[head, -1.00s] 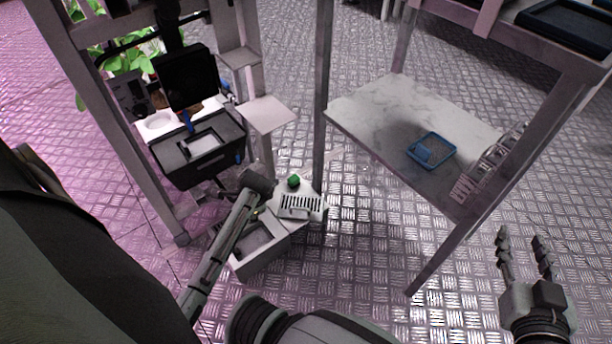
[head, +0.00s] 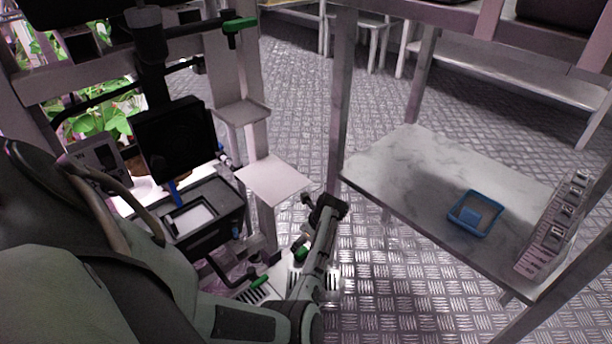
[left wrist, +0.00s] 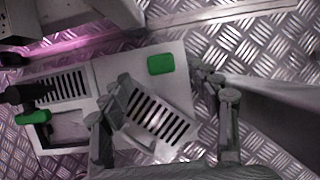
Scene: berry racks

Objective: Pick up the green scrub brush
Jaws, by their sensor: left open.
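A small green block, which looks like the scrub brush (left wrist: 160,64), lies on a pale slotted surface (left wrist: 118,68) in the left wrist view. It also shows in the head view as a green patch (head: 301,254) beside my arm. My left gripper (left wrist: 163,82) is open, its fingers spread on either side of the view, with the green block just beyond and between the fingertips. No contact with the block shows. In the head view my arm hides part of the pale surface, and I cannot make out the left fingers. My right gripper is not in view.
A second green part (left wrist: 34,117) sits beside a dark rod at the left. A marble-topped table (head: 400,165) at the right holds a blue tray (head: 476,232) and a pale rack (head: 548,232). A dark bin (head: 238,208) and frame posts stand at the left.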

